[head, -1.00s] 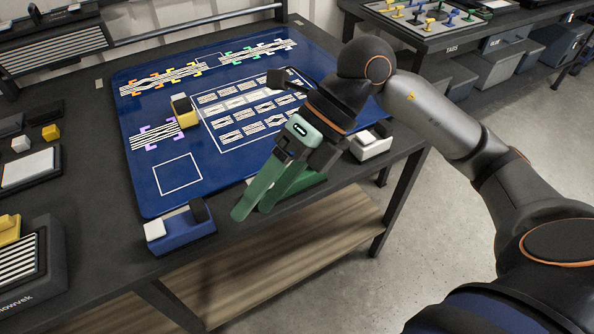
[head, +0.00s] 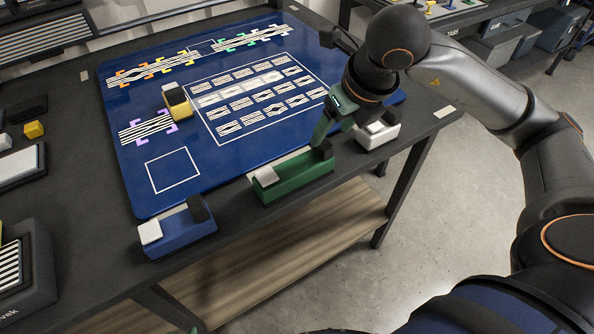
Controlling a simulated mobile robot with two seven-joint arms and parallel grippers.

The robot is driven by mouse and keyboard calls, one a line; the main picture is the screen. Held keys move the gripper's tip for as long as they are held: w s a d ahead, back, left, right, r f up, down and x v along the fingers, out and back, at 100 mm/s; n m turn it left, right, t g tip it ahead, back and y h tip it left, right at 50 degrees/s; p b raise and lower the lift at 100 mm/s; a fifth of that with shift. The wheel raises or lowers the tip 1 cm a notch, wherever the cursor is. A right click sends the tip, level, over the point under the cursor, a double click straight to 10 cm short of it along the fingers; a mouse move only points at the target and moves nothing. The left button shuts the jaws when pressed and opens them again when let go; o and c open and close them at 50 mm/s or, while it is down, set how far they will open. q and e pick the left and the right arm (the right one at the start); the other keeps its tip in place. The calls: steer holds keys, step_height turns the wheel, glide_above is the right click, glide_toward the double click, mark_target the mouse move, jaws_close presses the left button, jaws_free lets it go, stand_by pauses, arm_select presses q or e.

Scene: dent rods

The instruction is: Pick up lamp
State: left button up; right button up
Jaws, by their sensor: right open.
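No object in view is plainly a lamp, and I cannot tell which one it is. A green block (head: 298,179) with a white piece and a black piece on top lies at the blue mat's front edge. My right gripper (head: 321,130), with green fingers, is open at the green block's far right end; I cannot tell if it touches. A yellow block (head: 177,104) sits on the mat. My left gripper is not in view.
The blue mat (head: 220,168) has printed striped panels and white outlines. Small white and yellow cubes and a striped device (head: 14,272) are on the dark table (head: 95,235) at left. A second table with small coloured pieces is at the back right.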

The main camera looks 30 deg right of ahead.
mark_target(324, 143)
steer(key=x, duration=0.5)
steer(key=shift+s, duration=0.1)
steer(key=shift+c, duration=0.4)
jaws_close()
stand_by(0.9)
